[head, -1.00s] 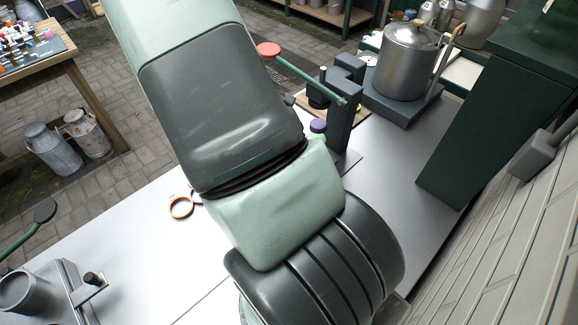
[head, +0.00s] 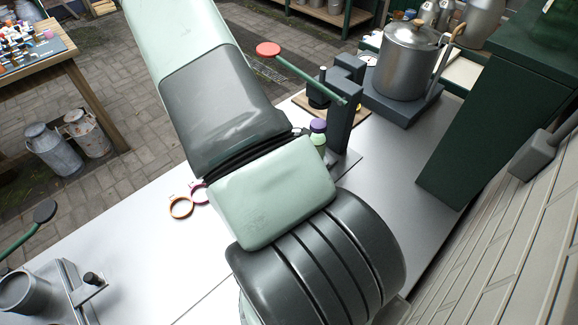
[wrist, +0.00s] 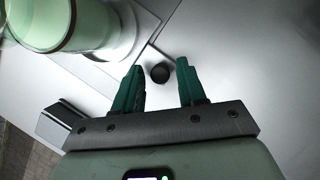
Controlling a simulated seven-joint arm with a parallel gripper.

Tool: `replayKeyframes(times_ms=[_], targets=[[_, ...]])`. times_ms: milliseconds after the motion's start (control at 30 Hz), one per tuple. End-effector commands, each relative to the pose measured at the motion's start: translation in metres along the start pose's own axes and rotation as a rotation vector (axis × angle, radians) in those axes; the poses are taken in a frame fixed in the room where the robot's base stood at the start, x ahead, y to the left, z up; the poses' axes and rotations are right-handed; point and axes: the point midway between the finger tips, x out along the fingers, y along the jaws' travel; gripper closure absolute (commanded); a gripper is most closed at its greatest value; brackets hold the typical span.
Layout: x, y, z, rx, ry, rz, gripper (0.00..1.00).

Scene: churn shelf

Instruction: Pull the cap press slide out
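A dark blue-grey press (head: 343,105) with a green lever and red knob stands at centre right in the head view; I take it for the cap press. My arm hides part of its base. A pale green bottle with a purple cap (head: 318,126) stands beside its post. In the wrist view, a round black knob (wrist: 160,73) shows beside thin grey plates; it looks like the slide's handle, though I cannot be sure. My gripper (wrist: 162,70) is open, its green fingers on either side of the knob in the picture. I cannot tell how deep the knob sits. The head view hides my gripper.
A large pale green cylinder (wrist: 60,25) fills the wrist view's upper left. A dark grey block (wrist: 60,118) lies lower left. In the head view, a metal pot (head: 403,65) stands behind the press, and two rings (head: 181,207) lie on the pale table. Another device (head: 70,290) is lower left.

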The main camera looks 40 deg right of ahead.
Motion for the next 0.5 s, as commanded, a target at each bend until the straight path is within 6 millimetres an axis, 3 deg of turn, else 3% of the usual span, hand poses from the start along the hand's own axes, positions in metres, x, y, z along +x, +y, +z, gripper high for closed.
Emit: replayKeyframes(times_ms=[33, 233, 500], targets=[[-0.0001, 0.0, 0.0, 0.0, 0.0, 0.0, 0.68], [-0.0002, 0.0, 0.0001, 0.0, 0.0, 0.0, 0.98], [-0.0005, -0.0002, -0.0001, 0.0, 0.0, 0.0, 1.0]])
